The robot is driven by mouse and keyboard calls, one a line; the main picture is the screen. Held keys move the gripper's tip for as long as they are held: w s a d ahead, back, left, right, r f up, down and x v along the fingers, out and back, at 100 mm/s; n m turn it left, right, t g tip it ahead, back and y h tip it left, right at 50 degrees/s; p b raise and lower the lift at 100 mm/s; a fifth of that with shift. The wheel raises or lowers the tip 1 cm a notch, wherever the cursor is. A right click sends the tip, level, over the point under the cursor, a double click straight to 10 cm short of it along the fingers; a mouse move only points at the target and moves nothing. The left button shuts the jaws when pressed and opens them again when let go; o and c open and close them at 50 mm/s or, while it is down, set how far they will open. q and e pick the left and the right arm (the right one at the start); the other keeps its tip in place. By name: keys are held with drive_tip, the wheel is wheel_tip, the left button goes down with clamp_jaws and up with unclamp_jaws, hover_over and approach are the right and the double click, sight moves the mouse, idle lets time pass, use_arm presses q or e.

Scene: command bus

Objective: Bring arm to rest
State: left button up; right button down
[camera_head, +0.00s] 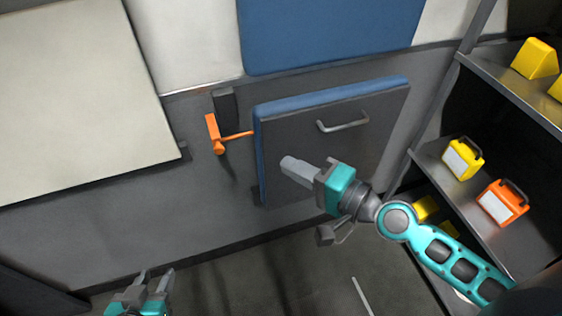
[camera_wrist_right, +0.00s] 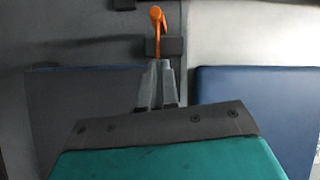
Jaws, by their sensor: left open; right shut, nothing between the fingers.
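My right arm comes in from the right in the head view. Its gripper (camera_head: 293,169) is shut and empty, in front of the dark panel (camera_head: 378,133) with a blue edge and a grey handle (camera_head: 343,123). I cannot tell whether it touches the panel. In the right wrist view the shut fingers (camera_wrist_right: 158,85) point toward an orange lever (camera_wrist_right: 158,30), apart from it as far as I can tell. The lever also shows in the head view (camera_head: 214,134), left of the panel. My left gripper (camera_head: 154,275) is open and empty at the bottom left, above the floor.
A shelf (camera_head: 445,172) at the right holds yellow and orange cases (camera_head: 503,202). A pale tabletop (camera_head: 75,95) fills the upper left. A blue panel (camera_head: 330,32) is at the top. Open floor (camera_head: 250,280) lies between the two grippers.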

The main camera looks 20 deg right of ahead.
drive_tip(key=shift+s+d, duration=0.1)
drive_tip(key=shift+s, duration=0.05)
idle(0.5)
use_arm(q)
drive_tip(key=r+p, duration=0.1)
drive_tip(key=p, duration=0.1)
drive_tip(key=a+r+p, duration=0.1)
drive_tip(key=shift+s+a+r+y+p, duration=0.1)
drive_tip(key=shift+s+y+p, duration=0.2)
drive_tip(key=shift+p, duration=0.1)
use_arm(e)
drive_tip(key=s+d+f+n+g+h, duration=0.1)
drive_tip(key=s+f+n+h, duration=0.2)
drive_tip(key=f+n, duration=0.3)
drive_tip(key=s+d+f+n+g+h, duration=0.2)
drive_tip(key=s+f+n+h, duration=0.2)
drive_tip(key=f+n, duration=0.2)
drive_tip(key=shift+s+d+f+h, duration=0.25)
drive_tip(key=shift+f+h, duration=0.05)
drive_tip(key=shift+f, duration=0.05)
